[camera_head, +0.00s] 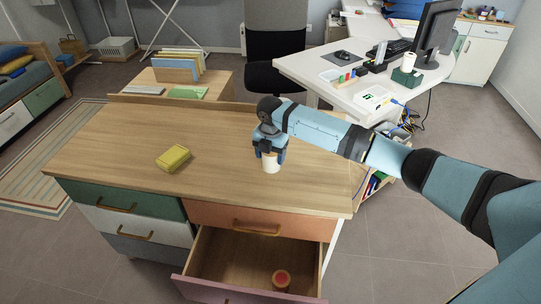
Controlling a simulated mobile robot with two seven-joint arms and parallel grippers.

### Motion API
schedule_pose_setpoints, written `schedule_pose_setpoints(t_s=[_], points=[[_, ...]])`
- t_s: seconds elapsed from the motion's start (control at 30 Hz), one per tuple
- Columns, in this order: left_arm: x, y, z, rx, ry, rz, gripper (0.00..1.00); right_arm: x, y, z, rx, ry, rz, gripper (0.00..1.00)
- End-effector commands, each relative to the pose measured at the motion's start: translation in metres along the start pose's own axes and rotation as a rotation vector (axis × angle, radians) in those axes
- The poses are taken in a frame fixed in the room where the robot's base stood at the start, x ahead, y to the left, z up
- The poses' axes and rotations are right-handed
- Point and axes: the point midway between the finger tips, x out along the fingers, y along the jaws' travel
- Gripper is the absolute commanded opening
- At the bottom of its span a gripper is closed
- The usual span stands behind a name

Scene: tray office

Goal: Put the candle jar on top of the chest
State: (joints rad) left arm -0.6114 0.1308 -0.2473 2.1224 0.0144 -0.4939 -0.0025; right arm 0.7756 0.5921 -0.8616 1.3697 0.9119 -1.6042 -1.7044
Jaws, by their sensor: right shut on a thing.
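My right gripper (270,149) points down over the top of the wooden chest (120,136), near its front right. It is shut on a small cream-white cylinder, which looks like the candle jar (271,164). The jar is upright, and its upper part is hidden by the fingers. Its base is at or just above the chest top; I cannot tell if they touch. A small round red-topped thing (282,279) lies in the chest's open lower right drawer (228,261). My left gripper is not in view.
A yellow sponge-like block (173,158) lies on the chest top, left of my right gripper. The rest of the chest top is mostly clear. The open drawer juts out at the front. A white desk (318,66) with a monitor (435,38) stands behind to the right.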

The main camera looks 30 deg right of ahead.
Motion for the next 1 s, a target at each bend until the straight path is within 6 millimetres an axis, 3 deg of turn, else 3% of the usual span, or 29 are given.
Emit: schedule_pose_setpoints(t_s=[0.33, 0.37, 0.43, 0.47, 0.77, 1.0], points=[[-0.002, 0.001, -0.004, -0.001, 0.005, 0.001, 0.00, 0.002, 0.001, 0.000, 0.001, 0.000, 0.002, 0.29], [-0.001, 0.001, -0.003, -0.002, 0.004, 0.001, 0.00, 0.002, 0.001, 0.000, 0.000, 0.000, 0.002, 0.70], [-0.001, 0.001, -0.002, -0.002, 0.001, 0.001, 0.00, 0.002, 0.001, 0.000, 0.000, 0.000, 0.002, 0.87], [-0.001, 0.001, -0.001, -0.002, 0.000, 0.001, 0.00, 0.002, 0.001, 0.000, 0.000, 0.000, 0.002, 0.89], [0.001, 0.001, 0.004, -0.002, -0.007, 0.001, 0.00, 0.000, 0.001, 0.000, 0.000, -0.001, 0.002, 0.89], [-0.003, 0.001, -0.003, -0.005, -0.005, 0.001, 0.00, -0.039, 0.001, 0.001, 0.000, -0.002, 0.005, 0.89]])
